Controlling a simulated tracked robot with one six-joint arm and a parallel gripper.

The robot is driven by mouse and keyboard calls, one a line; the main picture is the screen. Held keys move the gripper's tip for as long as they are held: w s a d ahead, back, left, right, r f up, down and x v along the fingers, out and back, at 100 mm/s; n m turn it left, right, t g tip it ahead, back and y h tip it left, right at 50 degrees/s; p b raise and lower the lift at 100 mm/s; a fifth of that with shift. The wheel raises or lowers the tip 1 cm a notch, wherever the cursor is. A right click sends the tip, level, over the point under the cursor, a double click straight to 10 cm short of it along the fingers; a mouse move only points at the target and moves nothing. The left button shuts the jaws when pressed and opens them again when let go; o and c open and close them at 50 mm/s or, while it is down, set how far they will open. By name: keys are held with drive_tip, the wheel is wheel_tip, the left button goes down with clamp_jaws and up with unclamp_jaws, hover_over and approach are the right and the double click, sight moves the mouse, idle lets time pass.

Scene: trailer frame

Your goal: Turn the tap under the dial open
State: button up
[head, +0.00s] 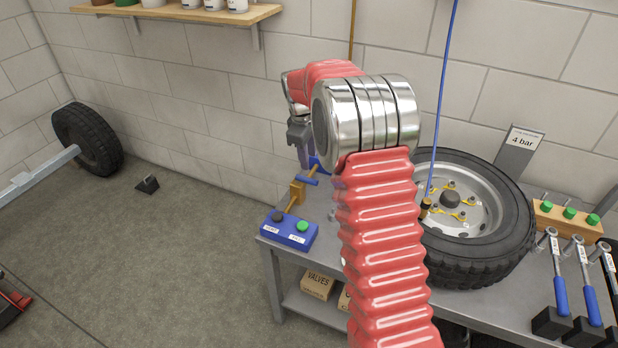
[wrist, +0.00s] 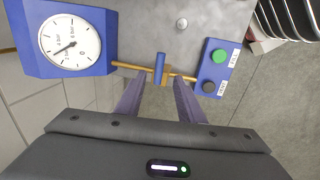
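The tap has a blue handle (wrist: 160,68) on a brass body (wrist: 166,77), set in a thin brass pipe. The handle lies crosswise to the pipe. The round white dial (wrist: 70,42) is on a blue housing (wrist: 28,62) at one pipe end; its dark needle points to the lower left in the wrist view. In the head view the blue handle (head: 306,180) shows below my gripper (head: 304,160), and the dial's face is hidden. In the wrist view my gripper (wrist: 159,82) is open, its two fingers apart, with the tap between and just beyond the tips. No contact is visible.
A blue box (head: 289,230) with a green and a dark button sits at the pipe's other end, near the bench corner. A wheel (head: 470,215) lies on the bench to the right, with a blue hose rising from it.

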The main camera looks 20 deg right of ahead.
sight(311, 180)
drive_tip(key=f, duration=0.3)
drive_tip(key=w+d+f, duration=0.1)
drive_tip(key=f, duration=0.6)
drive_tip(key=shift+w+d+f, duration=0.25)
drive_tip(key=shift+f, duration=0.05)
drive_tip(key=shift+c, duration=0.7)
clamp_jaws()
drive_tip(key=shift+a, duration=0.2)
drive_tip(key=shift+d, duration=0.15)
